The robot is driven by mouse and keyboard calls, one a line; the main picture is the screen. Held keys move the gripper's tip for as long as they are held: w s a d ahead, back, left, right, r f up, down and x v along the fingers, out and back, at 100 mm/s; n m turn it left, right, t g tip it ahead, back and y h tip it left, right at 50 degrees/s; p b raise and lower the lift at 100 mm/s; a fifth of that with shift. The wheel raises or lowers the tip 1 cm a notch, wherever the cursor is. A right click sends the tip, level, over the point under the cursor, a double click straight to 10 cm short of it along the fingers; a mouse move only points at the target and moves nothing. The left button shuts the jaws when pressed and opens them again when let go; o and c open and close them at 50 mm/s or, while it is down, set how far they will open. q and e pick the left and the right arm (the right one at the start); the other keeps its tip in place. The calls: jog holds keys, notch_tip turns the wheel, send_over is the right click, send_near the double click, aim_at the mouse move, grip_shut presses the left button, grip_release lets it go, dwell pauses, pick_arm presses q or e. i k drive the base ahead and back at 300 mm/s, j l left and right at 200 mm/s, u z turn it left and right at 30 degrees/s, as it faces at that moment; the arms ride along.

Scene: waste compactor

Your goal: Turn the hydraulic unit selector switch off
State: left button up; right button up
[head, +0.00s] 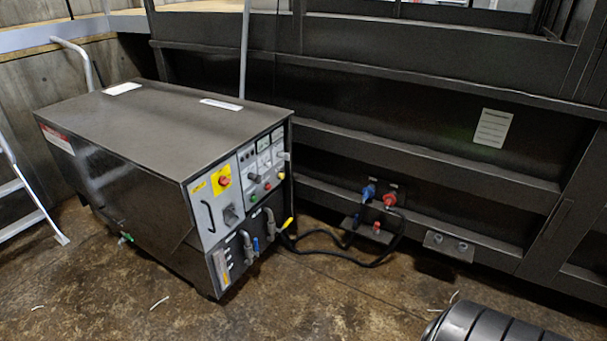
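The hydraulic unit (160,130) is a dark metal cabinet standing on the floor at the left of the head view. Its control panel (245,170) faces right and toward me. A red emergency button on a yellow plate (222,181) sits at the panel's upper left. Below it is a dark grey rotary switch (230,215). Another knob (284,156) sticks out at the upper right, near small coloured buttons (254,178). I cannot tell which knob is the selector or read its position. Neither of my grippers is in view.
A large dark compactor body (430,140) stands behind and to the right. Blue and red connectors (369,191) and black cables (345,256) lie between it and the unit. The floor (260,305) in front is mostly clear.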

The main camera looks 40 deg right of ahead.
aim_at(257, 180)
jog(key=z, duration=1.15)
jog(key=i+l, duration=0.25)
